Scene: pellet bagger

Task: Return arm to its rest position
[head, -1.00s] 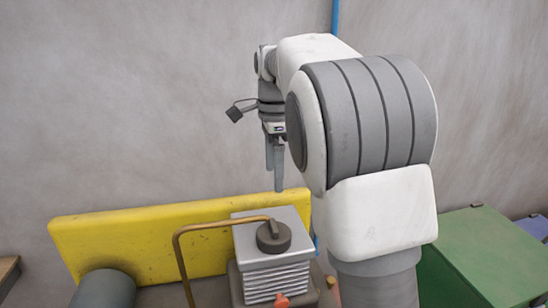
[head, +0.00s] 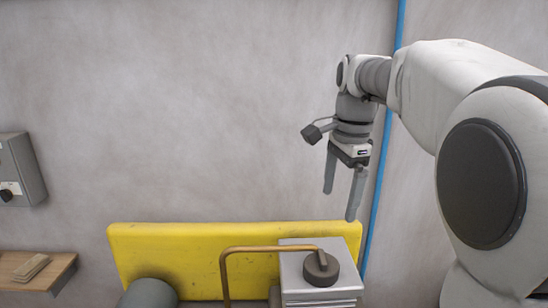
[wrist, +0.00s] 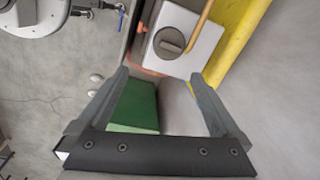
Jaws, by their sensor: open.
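My gripper (head: 341,200) hangs fingers down in the head view, in front of the grey wall and above the right end of the yellow panel. Its two fingers are apart and nothing is between them. In the wrist view my gripper (wrist: 160,85) also shows open and empty. My arm reaches in from the right side of the head view.
A metal box (head: 300,271) with a dark round cap and a brass pipe (head: 232,252) stands by the yellow panel (head: 190,245). A wooden shelf (head: 35,282) and a grey wall box (head: 22,165) are at left. A green box (wrist: 137,106) shows in the wrist view.

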